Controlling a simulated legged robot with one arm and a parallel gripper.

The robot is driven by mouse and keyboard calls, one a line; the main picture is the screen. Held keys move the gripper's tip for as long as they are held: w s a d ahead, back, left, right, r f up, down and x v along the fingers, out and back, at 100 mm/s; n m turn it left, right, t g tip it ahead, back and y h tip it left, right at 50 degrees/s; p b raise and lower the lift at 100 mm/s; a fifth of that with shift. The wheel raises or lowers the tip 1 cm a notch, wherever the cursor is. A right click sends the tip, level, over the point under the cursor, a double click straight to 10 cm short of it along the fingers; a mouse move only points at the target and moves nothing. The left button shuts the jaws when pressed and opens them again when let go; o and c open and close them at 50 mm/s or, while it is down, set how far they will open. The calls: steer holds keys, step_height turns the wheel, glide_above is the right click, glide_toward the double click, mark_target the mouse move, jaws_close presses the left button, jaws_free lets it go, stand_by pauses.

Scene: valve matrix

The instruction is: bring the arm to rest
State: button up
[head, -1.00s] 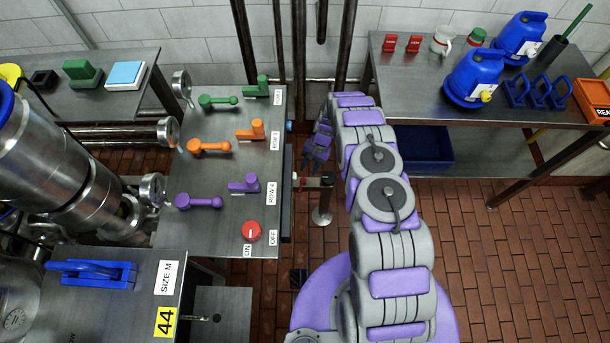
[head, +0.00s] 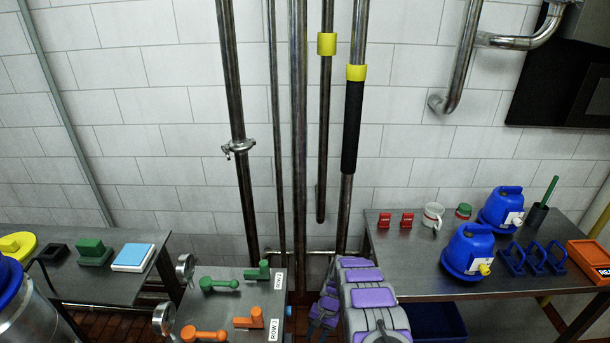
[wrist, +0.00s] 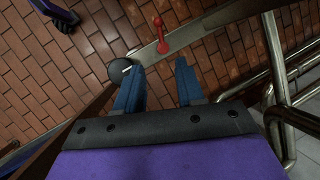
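My arm (head: 372,305) is grey and purple and rises from the lower middle of the head view, beside the right edge of the valve table. My gripper (wrist: 157,66) shows two blue fingers in the wrist view, spread apart with nothing between them. It points down toward the brick floor. In the head view the gripper end is only partly seen, left of the arm, and its fingers cannot be made out.
The valve table (head: 222,303) bears green handles (head: 220,284) and orange handles (head: 204,335). A right table (head: 430,270) holds blue jugs (head: 468,250). Vertical pipes (head: 300,130) stand behind. The wrist view shows a red lever (wrist: 161,40) on a metal bar and railings (wrist: 280,90).

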steer(key=s+d+r+n+h, duration=0.1)
steer(key=s+r, duration=0.2)
steer(key=r, duration=0.8)
steer(key=s+d+r, duration=0.1)
steer(key=s+r, duration=0.2)
steer(key=r, duration=0.9)
steer(key=s+d+r+n+h, duration=0.1)
steer(key=s+r, duration=0.3)
steer(key=r, duration=0.7)
steer(key=s+d+r+t, duration=0.1)
steer(key=s+d+r, duration=0.2)
steer(key=s+r, duration=0.95)
steer(key=s+d+n+h, duration=0.1)
steer(key=s+d, duration=0.1)
steer(key=s, duration=1.7)
steer(key=shift+d+r+n+t+h, duration=0.3)
steer(key=shift+d+t, duration=0.05)
steer(key=shift+t, duration=0.05)
